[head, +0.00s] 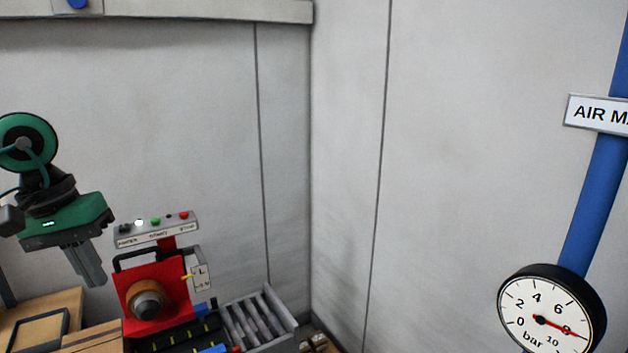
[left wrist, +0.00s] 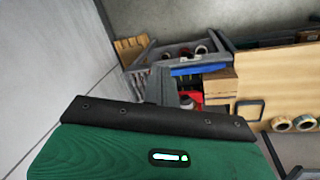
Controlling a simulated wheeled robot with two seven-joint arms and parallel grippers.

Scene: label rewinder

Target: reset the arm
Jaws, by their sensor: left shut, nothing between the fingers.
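My left gripper (head: 88,268) hangs at the left of the head view, its fingers pointing down and pressed together with nothing between them. Its green housing carries a small lit display. It is in the air, left of the red label rewinder (head: 158,275) and apart from it. In the left wrist view the green housing and black edge of my gripper fill the lower part, and its grey fingers (left wrist: 160,88) point toward the rewinder bench. My right gripper is not in either view.
A button panel (head: 157,229) tops the rewinder. A grey slotted rack (head: 258,318) stands right of it. A pressure gauge (head: 552,312) and a blue pipe (head: 596,200) are at the right. Rolls (left wrist: 292,123) lie on the wooden bench (left wrist: 275,75). Open space lies before the grey wall (head: 480,130).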

